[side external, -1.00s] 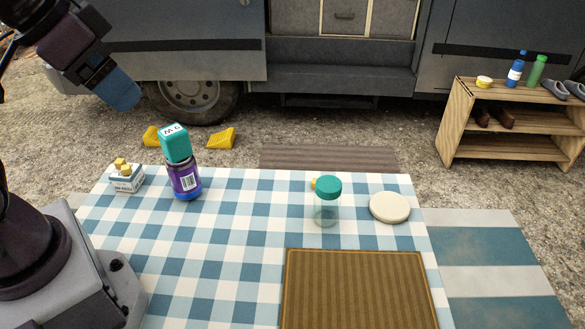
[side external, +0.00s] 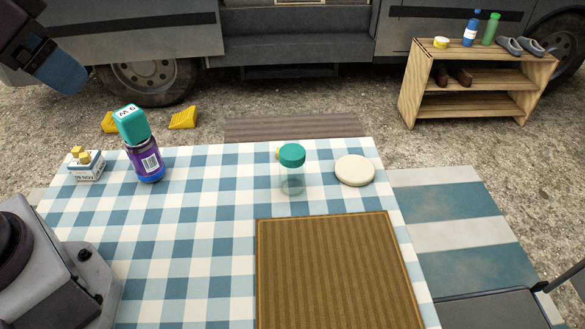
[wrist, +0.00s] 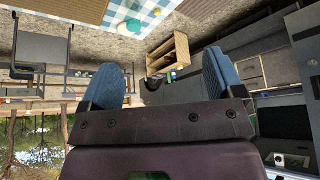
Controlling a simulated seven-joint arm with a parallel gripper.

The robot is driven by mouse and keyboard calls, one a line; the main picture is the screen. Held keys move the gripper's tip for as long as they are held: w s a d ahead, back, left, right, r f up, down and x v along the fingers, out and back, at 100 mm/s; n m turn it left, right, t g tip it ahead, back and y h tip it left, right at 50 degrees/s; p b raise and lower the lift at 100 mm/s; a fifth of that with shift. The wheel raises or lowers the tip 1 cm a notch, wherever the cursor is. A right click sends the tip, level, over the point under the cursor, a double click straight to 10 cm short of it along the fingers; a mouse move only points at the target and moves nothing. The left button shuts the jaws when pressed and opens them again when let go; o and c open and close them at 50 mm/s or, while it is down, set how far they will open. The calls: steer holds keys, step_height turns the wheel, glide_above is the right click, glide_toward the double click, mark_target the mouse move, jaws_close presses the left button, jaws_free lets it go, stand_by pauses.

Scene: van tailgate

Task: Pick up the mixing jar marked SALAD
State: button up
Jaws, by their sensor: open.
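A clear jar with a teal lid (side external: 292,170) stands upright on the checked tablecloth (side external: 215,235), right of centre. I can read no SALAD mark on it. A purple container with a barcode label (side external: 147,162) stands at the left, with a teal block-shaped top (side external: 131,125) bearing dark marks too small to read surely. My gripper (side external: 68,82) is at the upper left in the side view, high and apart from both. In the wrist view my gripper (wrist: 163,80) has its two blue fingers wide apart, with nothing between them.
A small box with yellow pieces (side external: 87,166) stands left of the purple container. A cream disc (side external: 354,170) lies right of the clear jar. A brown ribbed mat (side external: 335,270) lies in front. A wooden shelf (side external: 475,105) stands beyond. The cloth's middle is clear.

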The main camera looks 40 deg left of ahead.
mark_target(287, 176)
steer(key=w+f+m+g+y, duration=0.3)
steer(key=w+f+m+y, duration=0.9)
steer(key=w+f+m, duration=0.1)
steer(key=w+d+f+m+t+h, duration=0.1)
steer(key=d+f+m+t+h, duration=0.1)
steer(key=d+f+m+t, duration=0.2)
steer(key=w+d+f+m+t+h, duration=0.1)
steer(key=d+f+m+t+h, duration=0.1)
steer(key=d+f+m+t, duration=0.3)
steer(key=w+d+f+m+t+h, duration=0.1)
steer(key=d+f+m+t, duration=0.4)
steer(key=f+m, duration=0.4)
steer(key=shift+w+d+f+m+h, duration=0.1)
steer(key=shift+w+d+m+h, duration=0.15)
steer(key=shift+d, duration=0.2)
steer(key=shift+w+d+m+h, duration=0.15)
steer(key=shift+d+m, duration=0.1)
steer(key=shift+d, duration=0.2)
steer(key=x, duration=0.7)
steer(key=shift+w, duration=0.15)
steer(key=shift+d+x, duration=0.15)
steer(key=shift+x, duration=1.2)
steer(key=shift+d+x, duration=0.2)
steer(key=shift+x, duration=1.15)
steer(key=shift+w, duration=0.15)
steer(key=shift+c, duration=0.2)
